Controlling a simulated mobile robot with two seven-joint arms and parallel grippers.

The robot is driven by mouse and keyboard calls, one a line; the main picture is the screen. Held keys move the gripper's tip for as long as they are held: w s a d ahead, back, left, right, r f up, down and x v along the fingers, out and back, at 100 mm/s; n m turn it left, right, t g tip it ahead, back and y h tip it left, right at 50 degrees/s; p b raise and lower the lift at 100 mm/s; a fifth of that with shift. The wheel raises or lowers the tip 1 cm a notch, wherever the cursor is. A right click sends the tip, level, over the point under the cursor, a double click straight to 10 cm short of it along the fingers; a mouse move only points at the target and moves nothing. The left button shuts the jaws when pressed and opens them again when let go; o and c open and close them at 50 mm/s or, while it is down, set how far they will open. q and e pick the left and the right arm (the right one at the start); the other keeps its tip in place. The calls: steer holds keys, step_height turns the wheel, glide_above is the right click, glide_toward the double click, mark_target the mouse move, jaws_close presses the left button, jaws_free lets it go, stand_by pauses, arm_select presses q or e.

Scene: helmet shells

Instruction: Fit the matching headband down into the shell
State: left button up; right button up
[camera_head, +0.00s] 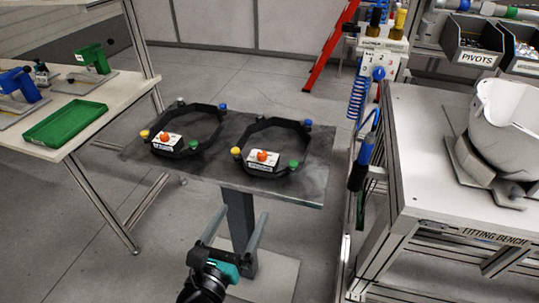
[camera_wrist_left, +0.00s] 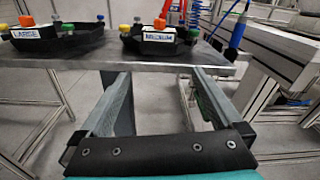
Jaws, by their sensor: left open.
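Two black ring-shaped headbands lie on a dark grey stand table. The left headband (camera_head: 187,131) is labelled LARGE in the left wrist view (camera_wrist_left: 58,40). The right headband (camera_head: 273,148) is labelled MEDIUM there (camera_wrist_left: 160,42). Each has an orange knob on a white label block and coloured corner pieces. The white helmet shell (camera_head: 508,115) sits on a grey support on the bench at the right; its size marking is not readable. My left gripper (camera_head: 237,219) is open and empty, in front of the table's near edge, apart from both headbands. My right gripper is not in view.
The stand table (camera_head: 222,172) has a post below it. The fitting bench (camera_head: 425,150) is at right, with hoses and tools hanging on its left side. A left table holds a green tray (camera_head: 65,124) and blue and green devices. Bins, one labelled PIVOTS (camera_head: 474,58), stand behind the shell.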

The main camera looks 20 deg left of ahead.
mark_target(260, 165)
arm_select(q)
steer(key=shift+m+t, duration=0.3)
steer(key=shift+m, duration=0.6)
steer(key=w+r+p, duration=0.1)
steer(key=w, duration=0.2)
steer(key=w+p, duration=0.1)
steer(key=w, duration=0.2)
steer(key=w+r+p, duration=0.1)
steer(key=w, duration=0.2)
steer(key=shift+d+r, duration=0.1)
steer(key=shift+r, duration=0.2)
steer(key=shift+w+d+p, duration=0.15)
steer(key=shift+w+p, duration=0.15)
steer(key=shift+w, duration=2.8)
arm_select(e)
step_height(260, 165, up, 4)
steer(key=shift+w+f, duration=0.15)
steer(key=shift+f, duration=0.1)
arm_select(q)
steer(key=c, duration=1.2)
